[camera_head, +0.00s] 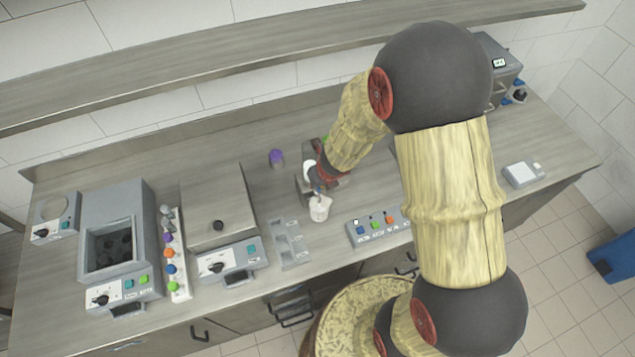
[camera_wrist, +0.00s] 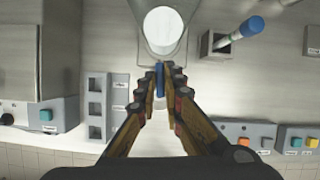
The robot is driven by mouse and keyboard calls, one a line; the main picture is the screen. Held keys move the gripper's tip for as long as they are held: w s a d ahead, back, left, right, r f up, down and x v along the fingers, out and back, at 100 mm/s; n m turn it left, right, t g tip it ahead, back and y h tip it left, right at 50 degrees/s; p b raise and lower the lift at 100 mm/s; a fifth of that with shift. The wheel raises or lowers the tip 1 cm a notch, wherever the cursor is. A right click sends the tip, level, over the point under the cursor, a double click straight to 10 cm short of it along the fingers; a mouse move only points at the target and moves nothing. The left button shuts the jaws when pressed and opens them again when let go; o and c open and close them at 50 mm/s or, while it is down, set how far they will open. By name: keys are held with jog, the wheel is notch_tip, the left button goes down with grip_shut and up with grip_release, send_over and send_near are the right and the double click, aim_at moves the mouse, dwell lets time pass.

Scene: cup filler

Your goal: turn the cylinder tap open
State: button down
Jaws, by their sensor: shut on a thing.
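The cylinder (camera_wrist: 164,28), with a bright white round top, stands in a grey holder at the top of the wrist view. Its narrow blue tap handle (camera_wrist: 160,79) points toward me. My gripper (camera_wrist: 160,80) is shut on this handle, one finger on each side. In the head view, my gripper (camera_head: 318,187) is at the front of the cylinder (camera_head: 309,169), which my arm partly covers. A small white cup (camera_head: 319,209) stands just below and in front of my gripper. The tap's valve and inside cannot be made out.
A grey compartment rack (camera_head: 291,243) stands left of the cup, and a button panel (camera_head: 378,229) stands right. In the wrist view, a blue-handled tool (camera_wrist: 241,35) leans in a grey box. A purple item (camera_head: 276,157) stands behind left. A shelf (camera_head: 200,72) runs above.

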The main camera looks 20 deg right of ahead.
aim_at(320, 189)
jog(key=shift+w+r, duration=0.1)
jog(key=shift+w, duration=0.05)
jog(key=c, duration=2.2)
grip_release()
jog(key=shift+v, duration=2.15)
jog(key=s+d, duration=0.1)
jog(key=s, duration=1.1)
jog(key=shift+s+d+r, duration=0.2)
jog(key=shift+r, duration=0.05)
